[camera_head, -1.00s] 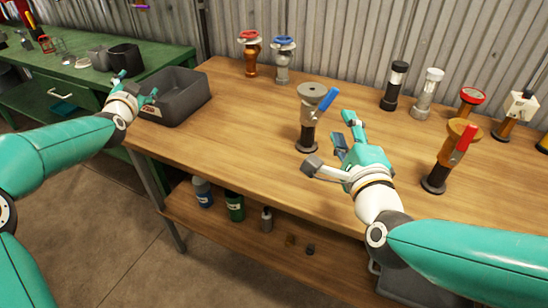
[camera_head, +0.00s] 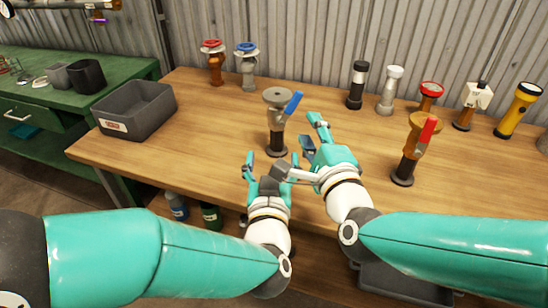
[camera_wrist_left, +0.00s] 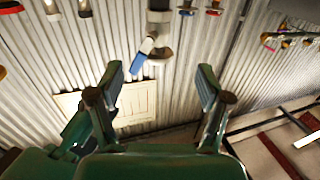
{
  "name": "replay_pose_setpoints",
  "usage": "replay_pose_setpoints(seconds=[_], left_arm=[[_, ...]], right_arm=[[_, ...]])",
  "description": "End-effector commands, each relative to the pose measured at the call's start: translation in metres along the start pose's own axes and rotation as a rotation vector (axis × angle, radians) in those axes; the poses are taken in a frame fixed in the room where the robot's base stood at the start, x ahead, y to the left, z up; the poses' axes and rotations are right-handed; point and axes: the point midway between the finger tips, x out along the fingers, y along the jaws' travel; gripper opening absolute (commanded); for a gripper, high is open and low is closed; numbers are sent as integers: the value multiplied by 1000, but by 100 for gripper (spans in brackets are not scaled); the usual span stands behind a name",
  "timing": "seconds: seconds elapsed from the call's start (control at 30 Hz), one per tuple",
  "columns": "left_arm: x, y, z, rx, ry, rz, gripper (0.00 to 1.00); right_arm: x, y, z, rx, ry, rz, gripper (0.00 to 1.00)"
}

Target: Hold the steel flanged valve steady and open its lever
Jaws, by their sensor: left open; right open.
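The steel flanged valve (camera_head: 277,118) stands upright on the wooden bench, with a grey round flange on top, a dark base and a blue lever (camera_head: 292,104) slanting up to the right. My left gripper (camera_head: 271,163) is open and empty, just in front of the valve's base. My right gripper (camera_head: 299,147) is open and empty, close to the valve's right side, with one finger near the left gripper. In the left wrist view the valve (camera_wrist_left: 159,28) and its blue lever (camera_wrist_left: 146,46) lie beyond the open left fingers (camera_wrist_left: 160,83).
An orange valve with a red lever (camera_head: 412,150) stands to the right. A red-topped valve (camera_head: 214,62) and blue-topped valve (camera_head: 248,66) stand at the back left. A grey bin (camera_head: 138,110) is on the left. Flashlights (camera_head: 357,85) line the back.

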Motion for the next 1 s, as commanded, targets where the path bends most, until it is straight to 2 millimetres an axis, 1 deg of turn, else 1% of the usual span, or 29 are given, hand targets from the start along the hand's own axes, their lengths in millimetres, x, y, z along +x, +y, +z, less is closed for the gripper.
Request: replay_pose_setpoints(seconds=[0.03, 0.1, 0.17, 0.27, 0.37, 0.8, 1.0], left_arm=[[-3, 3, 1, -1, 1, 2, 78], [-3, 4, 1, -4, 2, 1, 78], [1, 4, 1, -5, 3, 0, 78], [13, 4, 1, -5, 3, -1, 78], [30, 4, 2, -5, 2, -1, 78], [117, 4, 1, -4, 3, 0, 78], [147, 4, 1, -4, 4, 2, 78]], right_arm=[[0, 0, 0, 0, 0, 0, 42], [0, 0, 0, 0, 0, 0, 42], [0, 0, 0, 0, 0, 0, 42], [0, 0, 0, 0, 1, 0, 42], [0, 0, 0, 0, 1, 0, 42], [0, 0, -1, 0, 1, 0, 42], [0, 0, -1, 0, 1, 0, 42]])
